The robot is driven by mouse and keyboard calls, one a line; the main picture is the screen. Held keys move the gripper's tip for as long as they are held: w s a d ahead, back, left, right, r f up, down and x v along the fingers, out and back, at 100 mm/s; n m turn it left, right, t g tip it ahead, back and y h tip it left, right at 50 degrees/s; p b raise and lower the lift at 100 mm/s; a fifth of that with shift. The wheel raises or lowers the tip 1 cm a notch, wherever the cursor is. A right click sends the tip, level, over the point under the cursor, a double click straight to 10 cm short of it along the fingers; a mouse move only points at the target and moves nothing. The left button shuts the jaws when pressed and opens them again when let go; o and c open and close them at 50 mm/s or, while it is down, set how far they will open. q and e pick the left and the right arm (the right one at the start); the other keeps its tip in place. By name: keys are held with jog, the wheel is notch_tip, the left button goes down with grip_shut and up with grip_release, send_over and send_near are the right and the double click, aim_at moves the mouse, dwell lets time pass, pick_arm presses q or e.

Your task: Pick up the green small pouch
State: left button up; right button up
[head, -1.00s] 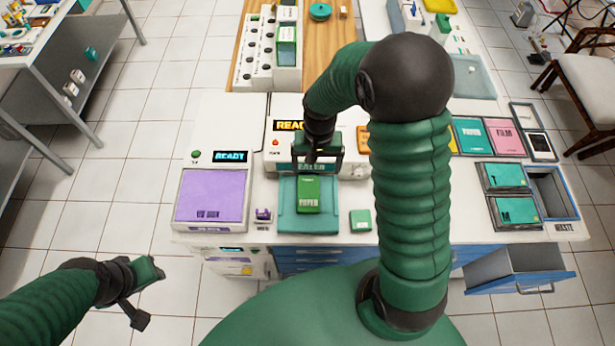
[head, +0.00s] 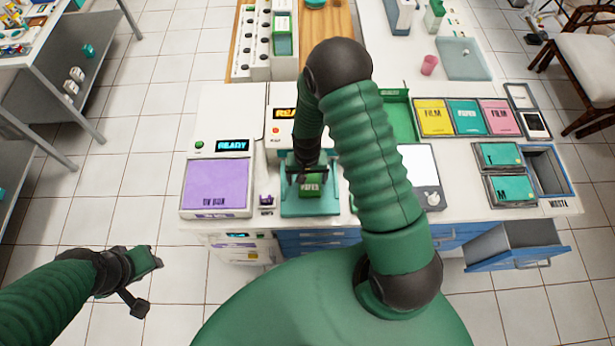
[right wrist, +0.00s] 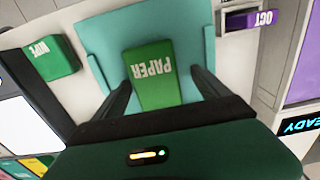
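The green pouch, marked PAPER (head: 310,188), lies on a teal tray (head: 312,210) near the front edge of the white counter. It also shows in the right wrist view (right wrist: 152,84), label facing up. My right gripper (head: 308,172) is over the pouch's far part and hides some of it in the head view. In the right wrist view its two fingers (right wrist: 160,92) are spread, one on each side of the pouch, with gaps visible. My left gripper (head: 145,283) is open and empty, over the floor at lower left.
A green WIPE box (right wrist: 50,58) stands beside the tray. A purple-topped unit (head: 216,185) and a small purple item (head: 266,201) are to the left. A READY machine (head: 285,130) stands behind. Colored FILM and PAPER packs (head: 433,117) lie to the right. A blue drawer (head: 515,262) is open.

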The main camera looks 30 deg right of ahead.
jog(key=shift+w+d, duration=0.1)
jog(key=c, duration=0.5)
jog(key=shift+s+d+f, duration=0.1)
jog(key=shift+s+d, duration=0.1)
jog(key=shift+d, duration=0.4)
jog(key=c, duration=0.8)
jog(key=shift+a, duration=0.15)
